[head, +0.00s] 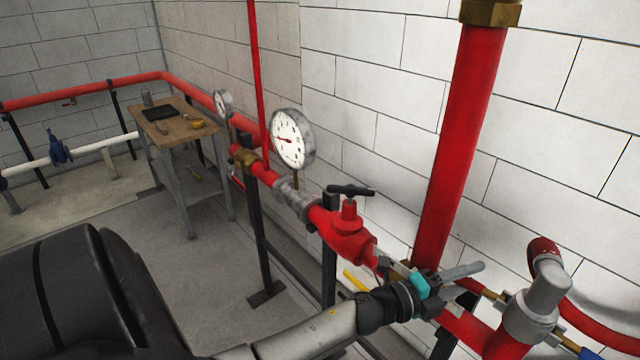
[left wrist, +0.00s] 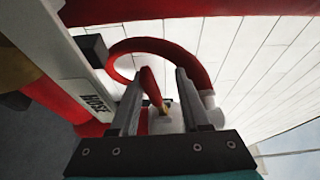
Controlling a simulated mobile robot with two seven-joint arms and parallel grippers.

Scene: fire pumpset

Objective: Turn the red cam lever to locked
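In the left wrist view, a short red bar (left wrist: 150,84), which looks like the red cam lever, shows between the two fingers of my left gripper (left wrist: 160,88). The fingers stand apart on either side of it; I cannot tell whether either touches it. Behind it is a pale grey coupling with a brass-coloured piece. In the head view, my left gripper (head: 466,282) is beside the grey coupling (head: 538,302) at the lower right. My right gripper is not in view.
A red hose (left wrist: 124,52) loops close past the fingers. A plate marked HOSE (left wrist: 96,103) is at the left. In the head view, a thick red riser pipe (head: 465,130), a red valve (head: 347,228) and a gauge (head: 292,140) stand near my arm. A wooden-topped table (head: 172,130) is farther back.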

